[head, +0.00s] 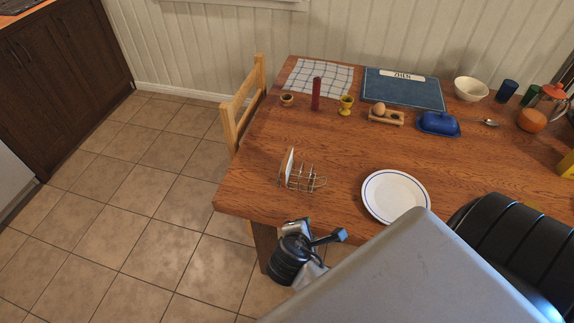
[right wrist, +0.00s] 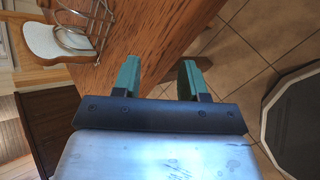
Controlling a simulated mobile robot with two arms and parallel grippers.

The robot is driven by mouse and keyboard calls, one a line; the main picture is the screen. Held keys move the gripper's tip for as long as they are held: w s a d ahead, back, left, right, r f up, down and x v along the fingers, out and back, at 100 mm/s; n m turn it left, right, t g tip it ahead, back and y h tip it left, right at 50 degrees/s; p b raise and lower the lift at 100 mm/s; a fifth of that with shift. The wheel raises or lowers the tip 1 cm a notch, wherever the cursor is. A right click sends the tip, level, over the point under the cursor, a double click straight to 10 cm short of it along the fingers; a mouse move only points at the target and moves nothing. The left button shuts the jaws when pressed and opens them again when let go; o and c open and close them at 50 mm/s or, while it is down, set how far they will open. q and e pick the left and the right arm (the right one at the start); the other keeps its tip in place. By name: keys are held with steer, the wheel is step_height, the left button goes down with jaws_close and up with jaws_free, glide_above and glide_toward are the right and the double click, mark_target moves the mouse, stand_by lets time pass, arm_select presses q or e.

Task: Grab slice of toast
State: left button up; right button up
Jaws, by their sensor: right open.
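A slice of toast (head: 288,164), pale with a brown crust, stands upright at the left end of a wire toast rack (head: 309,181) near the table's front left edge. In the right wrist view the slice (right wrist: 55,42) and the rack (right wrist: 84,30) are at the upper left. My right gripper (right wrist: 158,68) is open and empty, with its two green fingers apart beside the table edge. The slice is to the left of the fingers in that view, not between them. In the head view my right arm's end is just off the table's front edge, below the rack. My left gripper is not in view.
The wooden table (head: 245,187) holds a white plate (head: 396,197) right of the rack. Behind are a red pepper mill (head: 316,94), yellow egg cup (head: 346,105) and blue butter dish (head: 438,123). A wooden chair (head: 242,103) stands left. Table around the rack is clear.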

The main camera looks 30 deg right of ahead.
steer(key=w+r+n+t+h, duration=0.2)
steer(key=w+r+n+h, duration=0.1)
steer(key=w+n, duration=0.15)
steer(key=n+t+h, duration=0.3)
steer(key=n+t, duration=0.1)
steer(key=n, duration=0.4)
glide_toward(285, 165)
steer(key=shift+s+d+f, duration=0.2)
steer(key=shift+d+f, duration=0.25)
steer(key=shift+d, duration=0.05)
steer(key=shift+y, duration=0.3)
steer(key=p+x, duration=0.1)
steer(key=x, duration=0.4)
steer(key=shift+w+d+r, duration=0.1)
steer(key=shift+w+d, duration=0.05)
steer(key=shift+w, duration=0.1)
steer(key=w+d, duration=0.1)
steer(key=w+d+r+p, duration=0.1)
steer(key=w, duration=0.1)
steer(key=shift+w+d, duration=0.15)
steer(key=shift+d, duration=0.2)
steer(key=shift+w+d+f, duration=0.1)
steer(key=shift+w+d, duration=0.2)
steer(key=shift+d, duration=0.05)
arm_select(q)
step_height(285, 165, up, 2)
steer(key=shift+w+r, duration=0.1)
arm_select(e)
jaws_close()
